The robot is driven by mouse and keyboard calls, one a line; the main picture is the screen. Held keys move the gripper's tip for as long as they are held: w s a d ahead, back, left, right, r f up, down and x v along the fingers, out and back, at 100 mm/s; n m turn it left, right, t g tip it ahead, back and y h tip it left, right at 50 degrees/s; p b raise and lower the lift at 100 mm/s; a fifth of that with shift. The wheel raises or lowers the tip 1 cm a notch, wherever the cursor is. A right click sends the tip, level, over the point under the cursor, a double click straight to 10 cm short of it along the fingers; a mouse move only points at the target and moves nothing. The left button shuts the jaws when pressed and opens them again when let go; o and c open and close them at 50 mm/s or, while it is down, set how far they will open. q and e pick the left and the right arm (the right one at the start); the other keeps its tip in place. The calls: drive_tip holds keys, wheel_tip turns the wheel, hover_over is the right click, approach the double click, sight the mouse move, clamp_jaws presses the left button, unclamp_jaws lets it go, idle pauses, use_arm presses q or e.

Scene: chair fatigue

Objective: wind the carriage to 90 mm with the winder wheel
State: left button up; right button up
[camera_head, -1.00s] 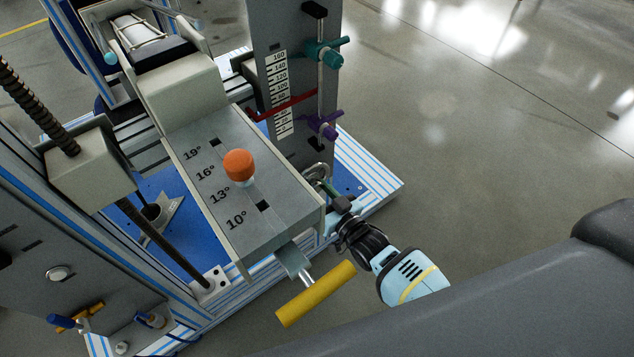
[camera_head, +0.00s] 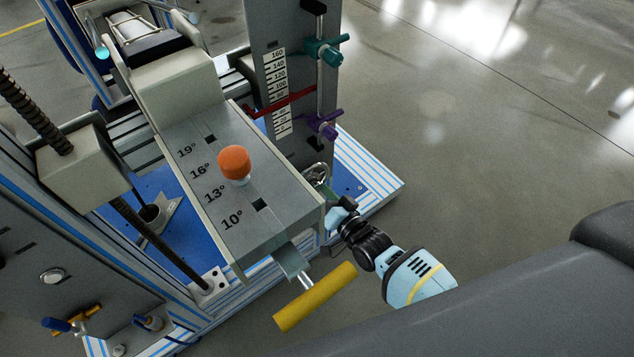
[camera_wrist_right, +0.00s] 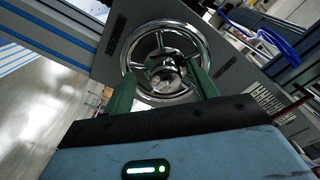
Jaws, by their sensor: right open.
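The winder wheel (camera_wrist_right: 165,60), a shiny spoked handwheel with a round hub, fills the upper middle of the right wrist view. In the head view only part of the wheel (camera_head: 318,174) shows, low on the grey upright. My right gripper (camera_wrist_right: 165,82) is open, with its green fingers on either side of the hub; contact cannot be told. In the head view this gripper (camera_head: 329,195) is partly hidden. The white scale (camera_head: 276,95) runs from 0 to 160. A red pointer (camera_head: 285,102) crosses it around 60 to 80; the exact reading is unclear.
A grey plate with angle marks and an orange knob (camera_head: 234,162) stands left of the wheel. A yellow handle (camera_head: 315,296) juts out near my right wrist. Teal (camera_head: 324,52) and purple (camera_head: 322,126) clamps sit on the upright. The floor at right is clear.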

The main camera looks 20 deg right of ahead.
drive_tip(key=shift+w+a+r, duration=0.25)
drive_tip(key=shift+a+r, duration=0.1)
drive_tip(key=shift+r, duration=0.15)
drive_tip(key=shift+w+a+r, duration=0.25)
drive_tip(key=shift+a+r, duration=0.1)
drive_tip(key=shift+r, duration=0.15)
use_arm(q)
drive_tip(key=shift+w+a+r+p, duration=0.1)
drive_tip(key=shift+w+r+p, duration=0.3)
drive_tip(key=shift+r+p, duration=0.2)
drive_tip(key=shift+w+a+r+p, duration=0.1)
drive_tip(key=shift+w+r+p, duration=0.3)
drive_tip(key=shift+r+p, duration=0.15)
use_arm(e)
drive_tip(key=shift+f+v, duration=0.25)
drive_tip(key=shift+v, duration=1)
drive_tip(key=shift+f+v, duration=0.25)
drive_tip(key=shift+v, duration=1.05)
drive_tip(key=shift+d, duration=0.1)
use_arm(q)
drive_tip(key=shift+r, duration=0.1)
use_arm(e)
drive_tip(key=n, duration=0.8)
drive_tip(key=shift+f+n, duration=0.3)
